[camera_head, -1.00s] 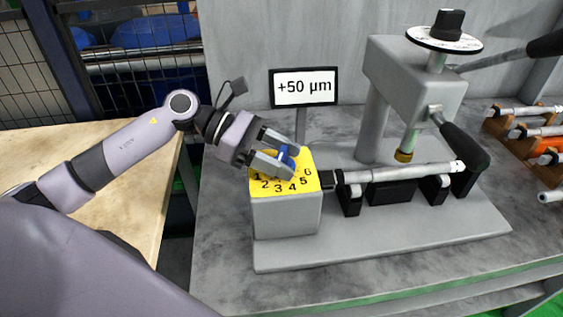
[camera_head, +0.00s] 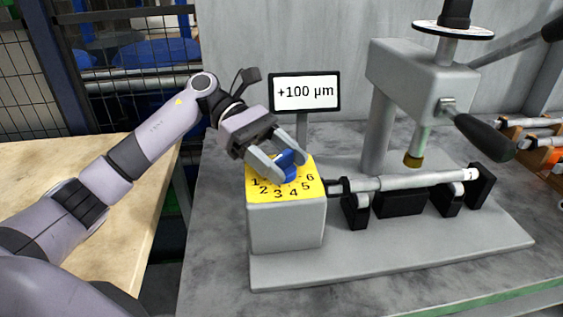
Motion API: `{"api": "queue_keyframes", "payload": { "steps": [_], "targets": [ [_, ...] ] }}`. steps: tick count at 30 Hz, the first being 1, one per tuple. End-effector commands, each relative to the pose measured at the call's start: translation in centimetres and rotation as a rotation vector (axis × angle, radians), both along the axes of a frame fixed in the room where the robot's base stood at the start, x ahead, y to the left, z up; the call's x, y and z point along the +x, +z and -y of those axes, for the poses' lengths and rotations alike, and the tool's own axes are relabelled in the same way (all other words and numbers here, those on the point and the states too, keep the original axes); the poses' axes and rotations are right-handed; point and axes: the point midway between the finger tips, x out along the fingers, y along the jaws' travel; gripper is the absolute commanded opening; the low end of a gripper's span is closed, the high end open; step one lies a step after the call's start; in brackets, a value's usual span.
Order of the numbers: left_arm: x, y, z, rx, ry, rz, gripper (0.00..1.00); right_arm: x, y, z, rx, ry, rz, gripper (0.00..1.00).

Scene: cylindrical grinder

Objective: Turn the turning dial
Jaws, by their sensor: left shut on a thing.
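The turning dial is a blue knob (camera_head: 287,163) on top of a grey box with a yellow face (camera_head: 284,187) that bears black numbers. My left gripper (camera_head: 290,162) comes down from the upper left with its fingers on either side of the knob, shut on it. The fingers hide part of the knob and some of the numbers. A small display (camera_head: 305,93) behind the box reads +100 µm. My right gripper does not show.
The grey grinder (camera_head: 415,75) stands right of the dial box, with a dark-handled lever (camera_head: 484,137) and a metal shaft (camera_head: 410,181) on black supports. More shafts lie in a rack (camera_head: 535,150) at the far right. A wooden table (camera_head: 110,225) is at left.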

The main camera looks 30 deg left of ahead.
Motion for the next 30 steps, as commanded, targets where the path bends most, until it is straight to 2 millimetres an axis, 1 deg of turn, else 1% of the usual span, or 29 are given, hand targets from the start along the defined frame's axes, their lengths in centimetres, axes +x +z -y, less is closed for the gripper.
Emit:
{"api": "queue_keyframes", "payload": {
  "steps": [8,9,10,11,20,23,30],
  "targets": [
    [0.0,0.1,0.0,-0.001,0.001,0.001,0.25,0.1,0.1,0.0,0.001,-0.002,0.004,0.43],
    [0.0,0.1,0.0,-0.001,0.001,0.001,0.66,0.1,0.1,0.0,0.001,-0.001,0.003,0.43],
    [0.0,0.1,0.0,-0.001,0.001,0.001,0.75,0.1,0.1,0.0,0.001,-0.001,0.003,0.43],
    [0.0,0.1,0.0,-0.001,0.001,0.001,0.77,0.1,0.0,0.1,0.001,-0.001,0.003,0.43],
    [0.1,0.1,-0.2,0.0,0.002,0.001,0.77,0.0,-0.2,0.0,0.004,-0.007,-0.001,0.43],
    [0.2,0.4,-1.1,0.0,0.003,0.0,0.77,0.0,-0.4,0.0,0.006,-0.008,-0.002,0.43],
    [0.7,2.0,-4.8,-0.002,0.004,0.003,0.77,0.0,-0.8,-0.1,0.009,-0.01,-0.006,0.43]
  ]
}}
